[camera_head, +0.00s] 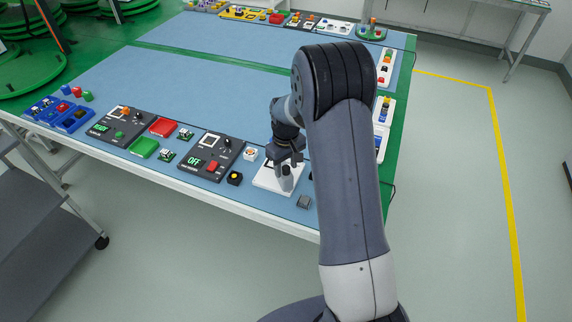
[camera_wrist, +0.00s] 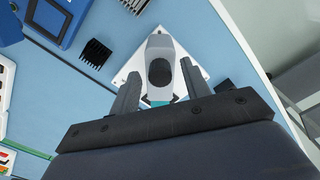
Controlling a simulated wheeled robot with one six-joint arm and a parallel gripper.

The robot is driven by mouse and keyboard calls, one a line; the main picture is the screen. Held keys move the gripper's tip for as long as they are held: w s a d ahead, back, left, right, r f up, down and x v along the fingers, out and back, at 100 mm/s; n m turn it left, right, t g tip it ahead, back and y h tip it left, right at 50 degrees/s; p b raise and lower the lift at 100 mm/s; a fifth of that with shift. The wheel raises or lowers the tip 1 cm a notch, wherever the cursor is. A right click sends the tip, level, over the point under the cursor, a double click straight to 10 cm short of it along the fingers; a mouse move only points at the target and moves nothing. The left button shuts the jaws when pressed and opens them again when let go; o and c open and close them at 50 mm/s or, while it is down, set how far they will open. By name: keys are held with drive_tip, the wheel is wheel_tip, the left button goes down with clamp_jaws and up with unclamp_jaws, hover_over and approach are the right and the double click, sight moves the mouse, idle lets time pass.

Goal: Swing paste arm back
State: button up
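A white base plate (camera_head: 266,181) lies near the front edge of the blue table, below my gripper (camera_head: 287,163). A grey upright part (camera_head: 286,183), which looks like the paste arm, stands on it. In the wrist view the plate (camera_wrist: 198,70) shows as a tilted square. The grey part (camera_wrist: 159,46) with a dark oval top lies between the two fingers of my gripper (camera_wrist: 161,72). The fingers are apart, with a narrow gap visible on each side of it. A teal piece shows at its near end. Whether a finger touches it lower down is hidden.
A small dark finned block (camera_head: 304,202) sits right of the plate. A yellow-topped black button box (camera_head: 235,178) and a dark panel reading OFF (camera_head: 211,157) are to the left. My arm hides part of the table's right side. The blue table middle (camera_head: 215,88) is clear.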

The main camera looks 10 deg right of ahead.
clamp_jaws()
idle(0.3)
drive_tip(key=shift+n, duration=0.3)
drive_tip(key=shift+f+n+b, duration=0.1)
drive_tip(key=shift+n+b, duration=0.6)
drive_tip(key=shift+n, duration=0.2)
drive_tip(key=n+b, duration=0.1)
drive_tip(key=n, duration=0.3)
drive_tip(key=shift+n+b, duration=0.3)
drive_tip(key=n+b, duration=0.1)
drive_tip(key=n, duration=0.3)
drive_tip(key=shift+n, duration=1.8)
drive_tip(key=shift+n+b, duration=0.3)
